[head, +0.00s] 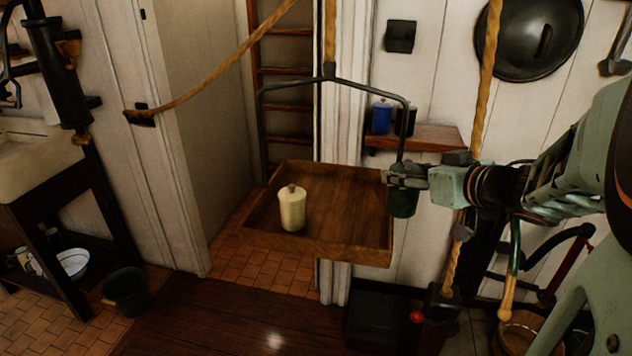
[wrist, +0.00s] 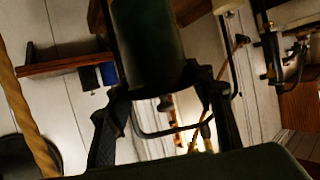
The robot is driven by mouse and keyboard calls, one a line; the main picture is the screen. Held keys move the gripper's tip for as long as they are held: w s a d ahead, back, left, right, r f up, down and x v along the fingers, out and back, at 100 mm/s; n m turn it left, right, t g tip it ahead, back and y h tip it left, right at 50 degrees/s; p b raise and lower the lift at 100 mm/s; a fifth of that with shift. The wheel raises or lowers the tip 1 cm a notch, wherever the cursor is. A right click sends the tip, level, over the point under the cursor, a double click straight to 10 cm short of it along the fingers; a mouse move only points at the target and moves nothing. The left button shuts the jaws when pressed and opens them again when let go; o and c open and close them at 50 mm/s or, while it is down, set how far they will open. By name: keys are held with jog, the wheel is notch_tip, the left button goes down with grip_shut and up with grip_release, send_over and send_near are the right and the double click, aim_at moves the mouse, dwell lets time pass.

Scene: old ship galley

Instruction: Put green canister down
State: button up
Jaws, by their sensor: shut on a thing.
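The dark green canister (head: 403,203) is in my gripper (head: 400,178), at the right edge of the hanging wooden tray (head: 345,190). From here I cannot tell whether it is over the tray, in front of it or beside it. In the wrist view the canister (wrist: 150,45) fills the top middle, with the two fingers of my gripper (wrist: 160,88) closed on it. The fingers partly cover the canister in the head view. A cream canister (head: 292,210) stands upright on the left part of the tray.
The tray hangs from a rope by a dark metal bail (head: 336,82). A wall shelf (head: 420,138) behind holds a blue canister (head: 381,117) and a black canister (head: 405,120). The tray's middle and right look clear. A rope (head: 484,90) runs down near my arm.

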jog(key=w+a+f+b, duration=0.2)
jog(key=w+a+f, duration=0.1)
jog(key=f, duration=0.1)
jog(key=w+a+f+b, duration=0.2)
jog(key=w+a+f, duration=0.1)
jog(key=f, duration=0.1)
jog(key=w+a+f+b, duration=0.3)
jog(key=a+f, duration=0.1)
jog(key=shift+f, duration=0.35)
jog(key=shift+f, duration=0.2)
jog(key=o, duration=1.5)
jog(key=shift+o, duration=0.2)
